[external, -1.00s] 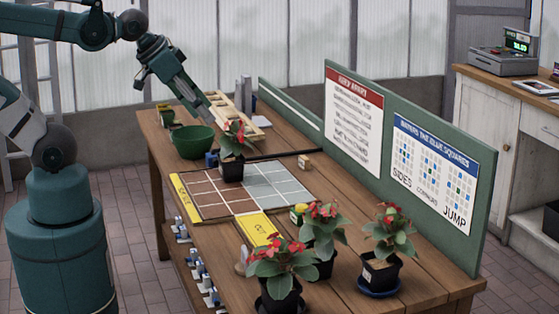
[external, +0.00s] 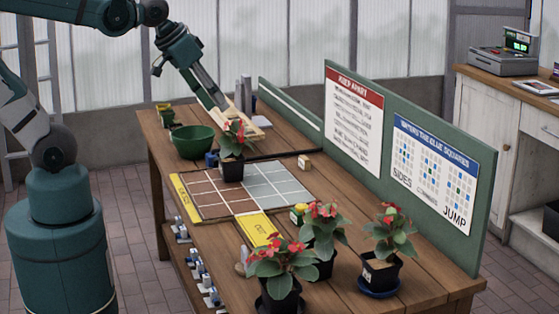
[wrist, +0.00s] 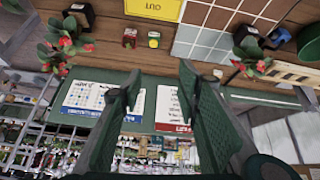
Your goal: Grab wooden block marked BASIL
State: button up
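I can read no BASIL mark in any view. A small light wooden block (external: 304,161) sits on the table right of the grid board, at the foot of the green panel. It seems to show in the wrist view (wrist: 217,73) too, its marking unreadable. A pale wooden rack (external: 252,130) lies at the back of the table, partly hidden by my gripper and a plant. It also shows at the right of the wrist view (wrist: 285,72). My gripper (external: 219,104) is over or beside the rack. In the wrist view its fingers (wrist: 158,85) are apart with nothing between them.
A green bowl (external: 192,145) stands left of the rack. A potted red-flowered plant (external: 231,170) stands on the grid board (external: 215,200), close to my gripper. Several more plants stand at the front. The green panel (external: 410,125) walls the table's right side.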

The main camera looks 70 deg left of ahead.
jog(key=w+a+r+n+g, duration=0.15)
jog(key=w+a+n, duration=0.45)
jog(key=w, duration=0.8)
jog(key=n+g, duration=0.5)
jog(key=n, duration=0.6)
send_over(304, 158)
notch_tip(304, 158, down, 29)
jog(key=shift+d+r, duration=0.1)
jog(key=shift+d, duration=0.05)
jog(key=shift+a+f, duration=0.3)
jog(key=shift+f, duration=0.2)
jog(key=shift+f, duration=0.1)
jog(key=shift+f, duration=1.2)
jog(key=shift+f, duration=0.1)
